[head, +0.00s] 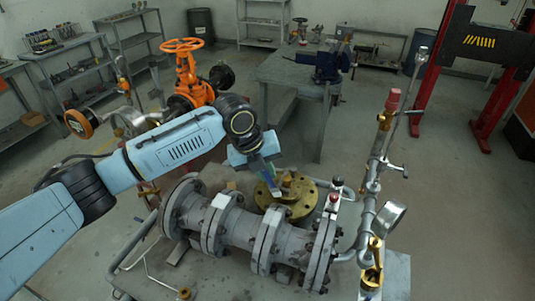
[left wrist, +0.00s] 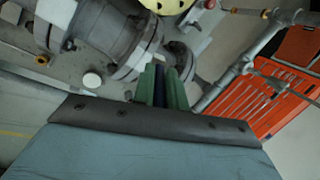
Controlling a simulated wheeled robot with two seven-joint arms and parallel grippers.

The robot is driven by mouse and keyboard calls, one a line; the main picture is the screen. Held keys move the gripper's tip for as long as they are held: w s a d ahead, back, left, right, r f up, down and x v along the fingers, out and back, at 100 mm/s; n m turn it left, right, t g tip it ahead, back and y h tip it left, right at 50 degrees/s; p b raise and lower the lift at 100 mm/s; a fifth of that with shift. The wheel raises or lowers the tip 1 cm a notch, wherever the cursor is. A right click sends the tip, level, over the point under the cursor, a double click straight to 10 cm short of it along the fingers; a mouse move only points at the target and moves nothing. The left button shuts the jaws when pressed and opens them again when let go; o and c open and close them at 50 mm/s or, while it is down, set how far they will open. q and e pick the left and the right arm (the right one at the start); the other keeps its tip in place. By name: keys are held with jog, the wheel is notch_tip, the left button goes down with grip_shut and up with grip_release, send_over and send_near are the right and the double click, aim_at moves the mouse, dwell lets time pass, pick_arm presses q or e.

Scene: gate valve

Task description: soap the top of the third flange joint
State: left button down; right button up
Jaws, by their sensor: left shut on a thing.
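A grey flanged pipe (head: 240,228) runs across the middle of the head view, with several bolted flange joints along it. Counting from the left, the third joint (head: 266,240) is right of centre. My left gripper (head: 268,180) is above and behind the pipe, fingers pointing down, apart from that joint. It is shut on a slim dark blue thing (left wrist: 160,84), seen between the green fingers in the left wrist view; its far end and kind are unclear. A flange joint (left wrist: 140,52) is just beyond the fingertips in that view. My right gripper is not in view.
A yellow round flange (head: 298,198) lies behind the pipe, close to my left gripper. An upright pipe with a gauge (head: 390,217) stands at right. An orange valve (head: 187,75) rises behind my left arm. An orange cabinet (left wrist: 262,105) shows in the left wrist view.

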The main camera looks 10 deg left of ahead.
pick_arm(q)
jog(key=shift+r+p, duration=0.65)
jog(key=shift+r, duration=0.75)
jog(key=shift+s, duration=0.1)
